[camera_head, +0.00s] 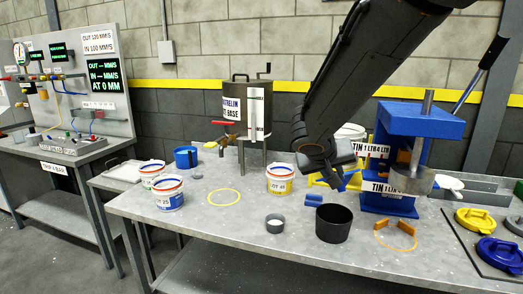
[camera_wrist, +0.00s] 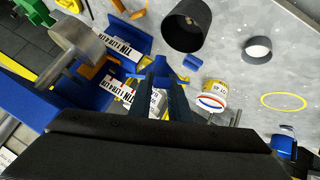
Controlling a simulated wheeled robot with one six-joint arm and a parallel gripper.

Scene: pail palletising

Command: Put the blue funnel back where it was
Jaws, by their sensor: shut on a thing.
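My gripper (camera_head: 333,178) is over the bench, just left of the blue press, with its fingers pointing down. In the wrist view, the dark fingers (camera_wrist: 167,82) are close together. A small blue part (camera_head: 352,182) shows at the fingertips; I take it to be the blue funnel, held in the jaws, but most of it is hidden by the gripper. A separate blue saddle-shaped piece (camera_head: 314,199) lies on the bench in front of the gripper; it also shows in the wrist view (camera_wrist: 192,62).
A black tub (camera_head: 333,224) and a small grey cup (camera_head: 275,224) stand in front. A white pail (camera_head: 280,180) is left of the gripper, and the blue press (camera_head: 420,123) is right. A yellow ring (camera_head: 223,197) marks clear bench at left.

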